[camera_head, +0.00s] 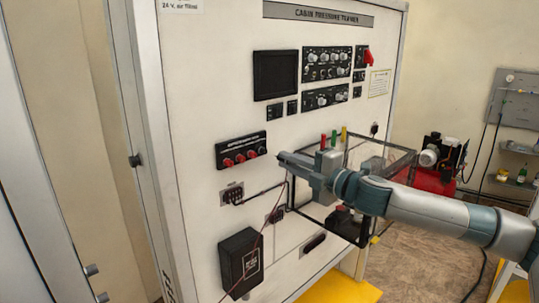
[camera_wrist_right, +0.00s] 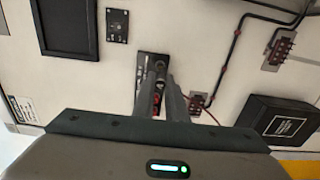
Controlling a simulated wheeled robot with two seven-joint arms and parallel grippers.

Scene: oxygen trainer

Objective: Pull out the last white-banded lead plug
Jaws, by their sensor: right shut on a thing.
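My right gripper (camera_head: 284,158) is in front of the white trainer panel, to the right of a black strip (camera_head: 240,138) with a row of red plugs or knobs (camera_head: 240,158). In the right wrist view its narrow fingers (camera_wrist_right: 157,76) are close together over the black strip (camera_wrist_right: 153,62), with red parts (camera_wrist_right: 157,98) visible between them. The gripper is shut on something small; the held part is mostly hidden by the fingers. I cannot make out a white band. A thin reddish lead (camera_head: 262,235) hangs down the panel from near the gripper. My left gripper is not in view.
A black box (camera_head: 240,262) is mounted low on the panel. A connector (camera_head: 231,194) with a dark cable sits above it. A clear box with dark edges (camera_head: 385,150) juts out behind my right arm. A red compressor (camera_head: 435,178) stands at the right.

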